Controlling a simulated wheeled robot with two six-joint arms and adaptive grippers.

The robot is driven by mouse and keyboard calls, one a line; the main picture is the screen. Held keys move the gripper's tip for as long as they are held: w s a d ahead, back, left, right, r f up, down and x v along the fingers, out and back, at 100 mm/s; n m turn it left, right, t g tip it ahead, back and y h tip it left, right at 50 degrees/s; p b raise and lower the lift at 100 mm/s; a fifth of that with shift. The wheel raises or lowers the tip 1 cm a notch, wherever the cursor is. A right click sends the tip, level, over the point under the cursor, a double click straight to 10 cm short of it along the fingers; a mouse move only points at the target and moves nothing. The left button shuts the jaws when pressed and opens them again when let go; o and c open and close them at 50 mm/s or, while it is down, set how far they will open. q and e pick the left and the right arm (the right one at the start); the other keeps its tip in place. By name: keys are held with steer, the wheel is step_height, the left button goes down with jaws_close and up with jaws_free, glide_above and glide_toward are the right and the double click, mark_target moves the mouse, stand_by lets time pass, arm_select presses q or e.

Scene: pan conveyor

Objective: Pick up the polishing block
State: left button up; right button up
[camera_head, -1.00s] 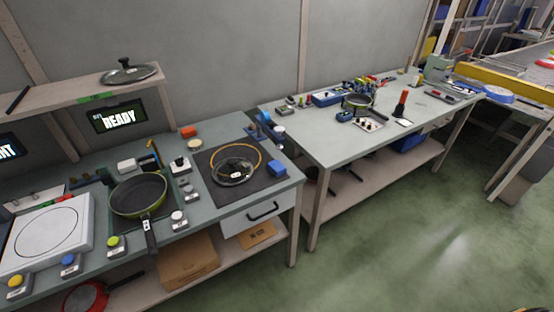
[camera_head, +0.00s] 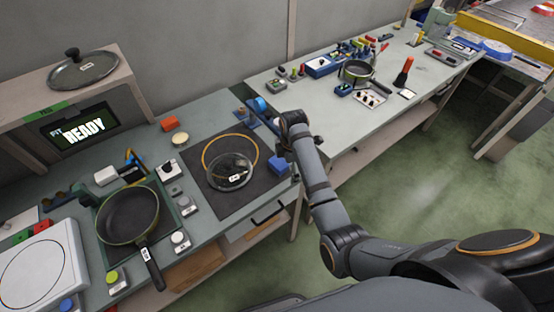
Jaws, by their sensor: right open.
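My right arm comes in from the lower right. Its gripper (camera_head: 283,146) is over the right edge of the left workbench, its fingers small and dark in this view. A blue block (camera_head: 279,166) lies on the bench just below the gripper, beside the dark mat. An orange block (camera_head: 170,123) lies at the back of the bench, and a white block (camera_head: 106,175) lies further left. No label shows which is the polishing block. The gripper's contact with the blue block cannot be made out. My left gripper is out of view.
A glass lid (camera_head: 229,172) and an amber ring lie on the dark mat (camera_head: 216,205). A frying pan (camera_head: 128,215) sits to the left, its handle toward the front. Another glass lid (camera_head: 83,70) is on the shelf. A second bench (camera_head: 330,133) holds tools and a pot.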

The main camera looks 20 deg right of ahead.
steer(key=w+a+r+n, duration=0.3)
steer(key=w+r+n, duration=0.2)
steer(key=r, duration=0.1)
glide_above(279, 162)
steer(key=a, duration=0.1)
steer(key=shift+g, duration=0.4)
steer(key=f, duration=0.2)
steer(key=f+p, duration=0.1)
steer(key=f, duration=0.1)
steer(key=shift+s, duration=0.35)
steer(key=shift+w+f, duration=0.1)
steer(key=shift+f, duration=0.4)
steer(key=f, duration=0.2)
steer(key=d+f, duration=0.1)
steer(key=f, duration=0.1)
steer(key=shift+w+f+p, duration=0.15)
steer(key=shift+w+p, duration=0.05)
steer(key=shift+p, duration=0.1)
steer(key=shift+w+f, duration=0.1)
steer(key=shift+f, duration=0.35)
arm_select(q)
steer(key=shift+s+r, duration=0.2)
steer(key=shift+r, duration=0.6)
arm_select(e)
steer(key=shift+a, duration=0.1)
steer(key=shift+c, duration=0.5)
steer(key=shift+r, duration=0.1)
steer(key=c, duration=1.2)
